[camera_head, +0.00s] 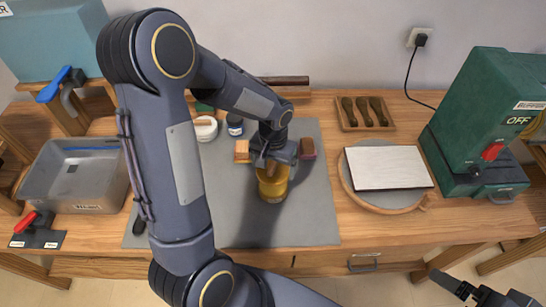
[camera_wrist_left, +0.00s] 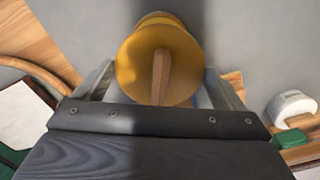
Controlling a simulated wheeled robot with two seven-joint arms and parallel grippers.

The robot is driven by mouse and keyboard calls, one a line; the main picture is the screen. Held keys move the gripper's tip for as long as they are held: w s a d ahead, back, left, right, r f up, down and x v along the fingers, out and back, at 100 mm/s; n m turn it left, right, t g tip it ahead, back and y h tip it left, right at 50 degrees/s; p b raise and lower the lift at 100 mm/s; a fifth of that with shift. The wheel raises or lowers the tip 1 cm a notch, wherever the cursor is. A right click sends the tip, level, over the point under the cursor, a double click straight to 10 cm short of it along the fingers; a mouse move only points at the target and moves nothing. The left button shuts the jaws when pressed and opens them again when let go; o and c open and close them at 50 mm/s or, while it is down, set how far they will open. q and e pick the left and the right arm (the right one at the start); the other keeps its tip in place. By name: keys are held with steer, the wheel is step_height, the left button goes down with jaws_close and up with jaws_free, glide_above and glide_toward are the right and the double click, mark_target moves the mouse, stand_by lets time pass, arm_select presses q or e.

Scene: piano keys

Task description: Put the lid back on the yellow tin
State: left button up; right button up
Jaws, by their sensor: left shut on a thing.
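The yellow tin (camera_head: 272,190) stands upright on the grey mat, below my left gripper (camera_head: 273,160). In the left wrist view my left gripper (camera_wrist_left: 158,88) has its fingers on either side of a round yellow lid (camera_wrist_left: 135,62) with a wooden bar handle (camera_wrist_left: 160,75). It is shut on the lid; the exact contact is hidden. The tin's body (camera_wrist_left: 160,18) shows beyond the lid. The lid is over the tin, but I cannot tell whether it is seated or slightly above. Part of my right gripper (camera_head: 450,284) shows at the lower right, away from the tin.
A wooden block (camera_head: 242,151), a dark red block (camera_head: 307,148) and small jars (camera_head: 206,128) stand close around the tin. A grey bin (camera_head: 78,180) is at left. A white board (camera_head: 388,168) and green buffer machine (camera_head: 475,125) are at right. The mat's front (camera_head: 300,225) is clear.

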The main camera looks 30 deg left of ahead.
arm_select(q)
steer(key=shift+s+f+b, duration=0.1)
steer(key=shift+f+b, duration=0.3)
steer(key=shift+f, duration=0.25)
step_height(320, 180, down, 4)
steer(key=b, duration=0.3)
steer(key=shift+f, duration=0.1)
steer(key=shift+f+b, duration=0.25)
steer(key=shift+b, duration=0.15)
steer(key=shift+f+b, duration=0.2)
steer(key=shift+b, duration=0.4)
stand_by(1.3)
stand_by(0.4)
steer(key=o, duration=0.7)
steer(key=shift+r, duration=0.1)
